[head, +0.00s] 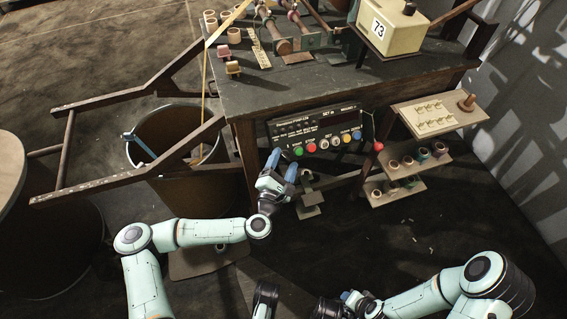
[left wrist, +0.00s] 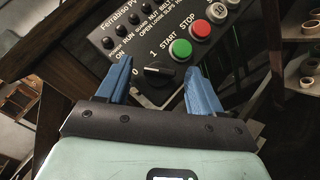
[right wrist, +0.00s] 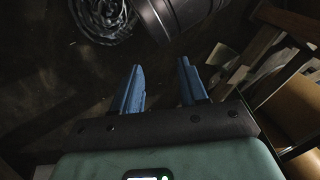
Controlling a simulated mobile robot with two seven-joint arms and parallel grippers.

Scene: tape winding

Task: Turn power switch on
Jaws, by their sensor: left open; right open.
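The power switch (left wrist: 155,73) is a black rotary knob with a pointer, between the marks 0 and 1 on the black control panel (head: 300,128). In the left wrist view the knob lies between the blue fingertips of my left gripper (left wrist: 152,85), which is open. I cannot tell whether the fingers touch it. In the head view my left gripper (head: 282,163) is just in front of the panel's lower left part, and the knob is not clear there. My right gripper (right wrist: 160,82) is open and empty, low and away from the panel.
Green START (left wrist: 181,48) and red STOP (left wrist: 201,29) buttons sit just right of the knob. The panel hangs under the table (head: 235,95). A barrel (head: 180,135) stands left and shelves (head: 420,160) with rolls stand right.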

